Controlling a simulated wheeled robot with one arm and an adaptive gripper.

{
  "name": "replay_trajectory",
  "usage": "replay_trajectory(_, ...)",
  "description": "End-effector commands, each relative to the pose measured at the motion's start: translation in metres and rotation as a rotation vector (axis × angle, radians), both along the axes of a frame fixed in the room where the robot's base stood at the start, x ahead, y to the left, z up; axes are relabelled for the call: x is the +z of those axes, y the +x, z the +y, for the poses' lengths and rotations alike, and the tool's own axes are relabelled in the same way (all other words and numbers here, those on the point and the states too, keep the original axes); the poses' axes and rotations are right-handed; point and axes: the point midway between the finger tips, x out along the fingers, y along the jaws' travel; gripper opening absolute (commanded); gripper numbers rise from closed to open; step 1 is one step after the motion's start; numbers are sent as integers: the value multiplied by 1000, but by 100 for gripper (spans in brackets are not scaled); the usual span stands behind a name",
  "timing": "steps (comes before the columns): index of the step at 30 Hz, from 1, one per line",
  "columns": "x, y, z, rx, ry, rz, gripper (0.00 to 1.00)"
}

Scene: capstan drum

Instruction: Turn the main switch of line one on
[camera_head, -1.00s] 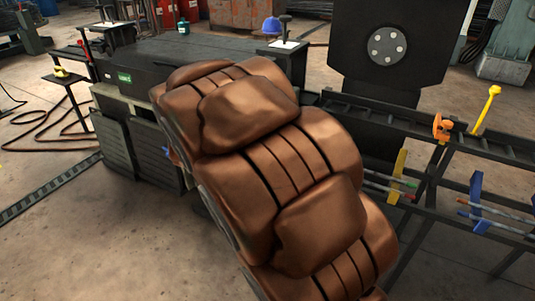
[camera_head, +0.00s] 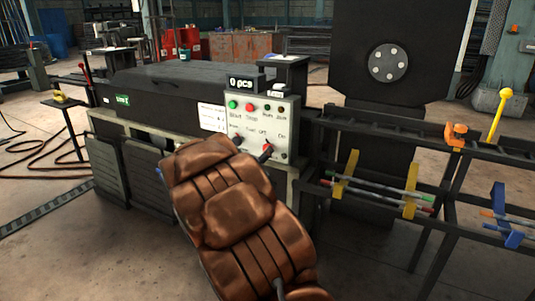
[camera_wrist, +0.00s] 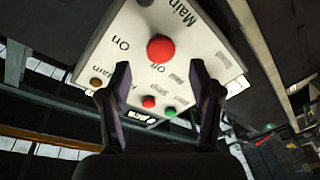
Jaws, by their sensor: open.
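The main switch, a round red knob (camera_wrist: 160,48), sits on a pale control panel (camera_wrist: 110,40) beside the words Main, On and Off. My gripper (camera_wrist: 158,67) is open. Its two dark fingers point at the panel, with the knob between and slightly beyond the tips; I see no contact. In the head view the panel (camera_head: 279,112) stands behind my brown arm, and a small red part (camera_head: 267,147) shows low on its face. My arm hides much of the gripper there.
Red (camera_wrist: 148,102) and green (camera_wrist: 170,112) buttons lie near the fingers in the wrist view. A "0 pcs" display (camera_head: 240,83) tops the panel. A dark machine cabinet (camera_head: 180,82) stands left; a black rack (camera_head: 400,200) with rods stands right.

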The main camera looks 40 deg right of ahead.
Motion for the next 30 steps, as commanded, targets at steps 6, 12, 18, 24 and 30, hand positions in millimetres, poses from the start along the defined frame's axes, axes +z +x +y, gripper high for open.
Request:
replay_trajectory(6,-2,12,-27,-2,-2,-3,63)
replay_trajectory(12,-3,22,-46,0,1,2,63)
replay_trajectory(18,-1,27,-56,1,0,1,63)
replay_trajectory(24,0,28,-57,2,0,1,63)
replay_trajectory(30,0,28,-56,2,0,1,54)
